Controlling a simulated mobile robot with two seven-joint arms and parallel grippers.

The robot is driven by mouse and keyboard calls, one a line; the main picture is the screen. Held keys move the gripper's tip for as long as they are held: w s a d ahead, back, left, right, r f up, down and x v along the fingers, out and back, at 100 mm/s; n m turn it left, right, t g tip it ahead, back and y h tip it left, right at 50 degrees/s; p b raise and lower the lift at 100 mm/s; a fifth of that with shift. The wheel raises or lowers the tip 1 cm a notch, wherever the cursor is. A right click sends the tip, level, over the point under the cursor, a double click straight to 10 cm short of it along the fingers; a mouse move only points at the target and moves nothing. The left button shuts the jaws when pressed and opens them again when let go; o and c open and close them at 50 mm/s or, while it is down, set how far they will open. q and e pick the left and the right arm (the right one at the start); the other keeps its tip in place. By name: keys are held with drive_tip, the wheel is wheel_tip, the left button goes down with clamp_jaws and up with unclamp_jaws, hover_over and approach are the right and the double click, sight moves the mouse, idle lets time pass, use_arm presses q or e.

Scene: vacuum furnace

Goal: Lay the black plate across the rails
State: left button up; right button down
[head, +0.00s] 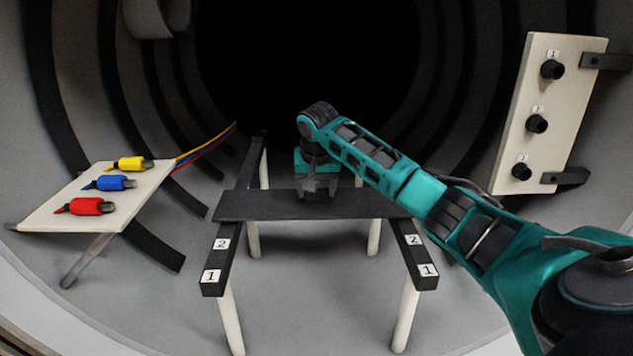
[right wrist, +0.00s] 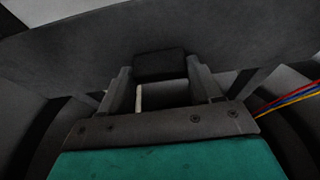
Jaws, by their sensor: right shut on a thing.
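The black plate (head: 260,206) spans from the left rail (head: 216,260) to the right rail (head: 421,256), just behind the marks numbered 2. Its ends overlap both rails; I cannot tell whether it rests on them or is slightly above. My right gripper (head: 318,190) reaches down over the middle of the plate and is shut on its dark handle. In the right wrist view, the dark handle block (right wrist: 160,66) sits between the fingers, with the plate (right wrist: 235,45) stretching across behind it. My left gripper is not in view.
The rails stand on white legs (head: 231,318). A cream board (head: 60,205) at left holds yellow, blue and red connectors (head: 110,184) with wires. A cream panel (head: 545,95) with black sockets stands at right, beyond my right arm. The front rail ends are bare.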

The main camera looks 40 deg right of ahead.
drive_tip(key=shift+f, duration=0.45)
idle(0.7)
